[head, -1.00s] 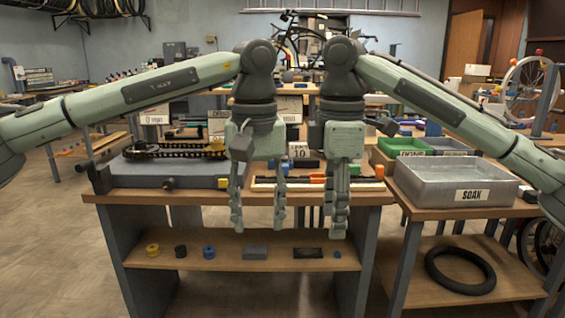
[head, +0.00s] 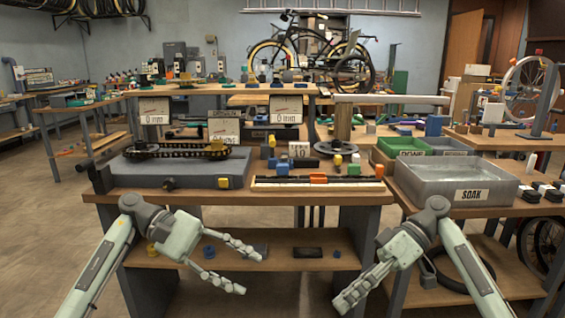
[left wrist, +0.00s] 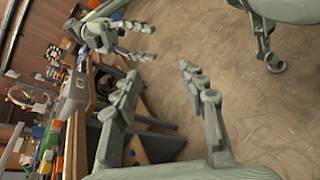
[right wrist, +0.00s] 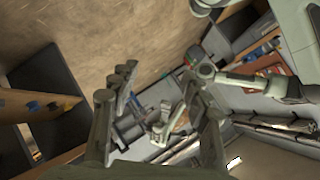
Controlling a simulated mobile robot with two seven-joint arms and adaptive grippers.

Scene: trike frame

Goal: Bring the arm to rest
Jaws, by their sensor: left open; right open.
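My left gripper (head: 241,268) is low in front of the bench in the head view, its fingers spread apart and empty, pointing right. In the left wrist view its fingers (left wrist: 160,105) stand apart with floor between them. My right gripper (head: 362,288) is low at the right, pointing down and left. In the right wrist view its fingers (right wrist: 160,110) are apart with nothing held between them. The two grippers are apart from each other, and both arms come up from the bottom of the head view.
The workbench (head: 335,197) stands just beyond the grippers, with its lower shelf (head: 300,262) behind them. A grey SOAK basin (head: 455,183) sits on the right-hand table, with a black tyre (head: 470,268) on the shelf below. Bare floor (head: 50,235) lies at left.

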